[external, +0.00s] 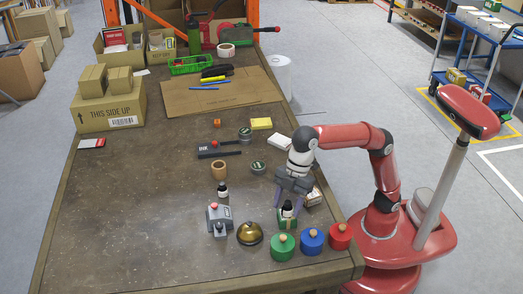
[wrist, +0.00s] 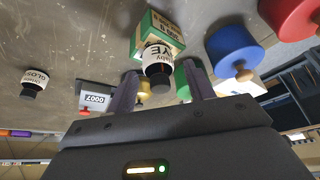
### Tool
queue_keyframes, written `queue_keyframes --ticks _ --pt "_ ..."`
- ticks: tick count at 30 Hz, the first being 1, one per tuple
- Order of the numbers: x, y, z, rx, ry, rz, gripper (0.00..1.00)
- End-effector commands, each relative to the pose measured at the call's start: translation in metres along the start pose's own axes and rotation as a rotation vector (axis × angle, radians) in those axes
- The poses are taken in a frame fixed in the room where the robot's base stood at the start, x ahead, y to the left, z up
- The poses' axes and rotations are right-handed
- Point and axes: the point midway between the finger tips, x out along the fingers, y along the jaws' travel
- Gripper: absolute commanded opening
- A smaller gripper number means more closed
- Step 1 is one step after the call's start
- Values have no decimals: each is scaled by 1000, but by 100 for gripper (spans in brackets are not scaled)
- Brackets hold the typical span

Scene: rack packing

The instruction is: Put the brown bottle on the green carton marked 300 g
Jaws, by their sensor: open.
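The green carton (wrist: 160,30), with a pale top panel marked 300 g, stands on the table near the right front edge; it also shows in the external view (external: 282,224). A dark bottle with a white label (wrist: 158,60) is upright at the carton's top and appears to rest on it; it also shows in the external view (external: 288,210). My gripper (wrist: 162,78) is open, its fingers on either side of the bottle's dark cap with gaps showing. In the external view my gripper (external: 290,203) is right above the carton.
Green, blue (external: 312,240) and red (external: 341,236) knobbed cylinders stand close in front and right. A brass bell (external: 250,233), a grey device (external: 219,219) and another dark bottle (external: 222,191) are to the left. A small box (external: 313,197) sits beside the carton.

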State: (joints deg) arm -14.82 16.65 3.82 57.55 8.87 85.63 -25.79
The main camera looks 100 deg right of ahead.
Motion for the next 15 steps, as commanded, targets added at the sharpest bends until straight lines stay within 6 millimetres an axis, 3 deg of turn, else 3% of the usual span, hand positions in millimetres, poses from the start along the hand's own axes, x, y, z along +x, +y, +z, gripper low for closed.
queue_keyframes --ticks 5,15 --pt "-16 0 -2 0 2 1 53" --pt "-89 0 -3 1 2 1 53"
